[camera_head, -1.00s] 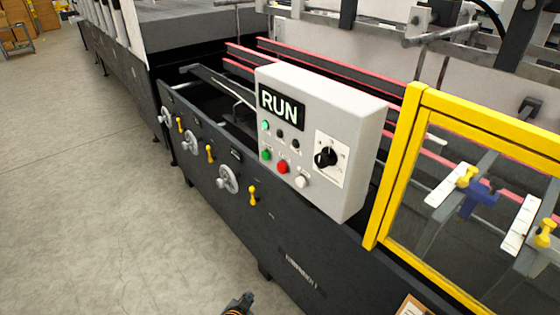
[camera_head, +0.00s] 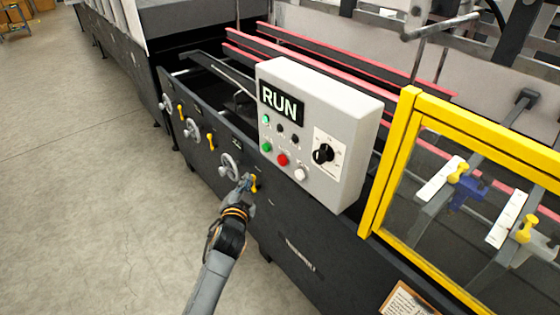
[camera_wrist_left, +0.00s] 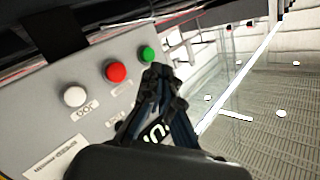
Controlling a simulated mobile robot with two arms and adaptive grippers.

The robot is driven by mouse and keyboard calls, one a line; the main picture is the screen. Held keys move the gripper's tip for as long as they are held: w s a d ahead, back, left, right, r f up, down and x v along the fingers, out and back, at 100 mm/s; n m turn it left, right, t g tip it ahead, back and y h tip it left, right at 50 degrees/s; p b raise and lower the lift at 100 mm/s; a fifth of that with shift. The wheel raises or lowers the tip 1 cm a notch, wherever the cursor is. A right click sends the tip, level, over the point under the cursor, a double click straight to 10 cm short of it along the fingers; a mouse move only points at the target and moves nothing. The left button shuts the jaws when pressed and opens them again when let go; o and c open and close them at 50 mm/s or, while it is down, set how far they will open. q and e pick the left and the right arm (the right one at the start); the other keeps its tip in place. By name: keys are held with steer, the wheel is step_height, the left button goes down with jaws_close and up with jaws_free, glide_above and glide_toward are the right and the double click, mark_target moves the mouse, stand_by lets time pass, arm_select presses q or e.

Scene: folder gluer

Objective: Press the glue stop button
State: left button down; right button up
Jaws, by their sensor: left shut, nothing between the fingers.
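The grey control box (camera_head: 340,110) has a display reading RUN (camera_head: 281,102). Its lower row holds a green button (camera_head: 267,147), a red button (camera_head: 282,160) and a white button (camera_head: 300,174). My left gripper (camera_head: 248,182) is shut and empty, below and left of this row in the head view, apart from the buttons. In the left wrist view the closed fingertips (camera_wrist_left: 158,72) appear just below the green button (camera_wrist_left: 148,54), right of the red button (camera_wrist_left: 116,71); the white button (camera_wrist_left: 74,96) is farther left. My right gripper is out of view.
A black selector knob (camera_head: 323,153) sits on the box's right side. Handwheels (camera_head: 229,166) and yellow levers (camera_head: 211,141) stick out from the dark machine side. A yellow-framed guard (camera_head: 390,165) stands right of the box.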

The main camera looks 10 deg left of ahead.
mark_target(282, 161)
arm_select(q)
steer(key=w+d+b, duration=0.5)
steer(key=w, duration=0.2)
steer(key=shift+d, duration=0.25)
stand_by(0.3)
stand_by(1.2)
steer(key=shift+w+d+b, duration=0.25)
steer(key=shift+w+b, duration=0.05)
steer(key=shift+b, duration=0.1)
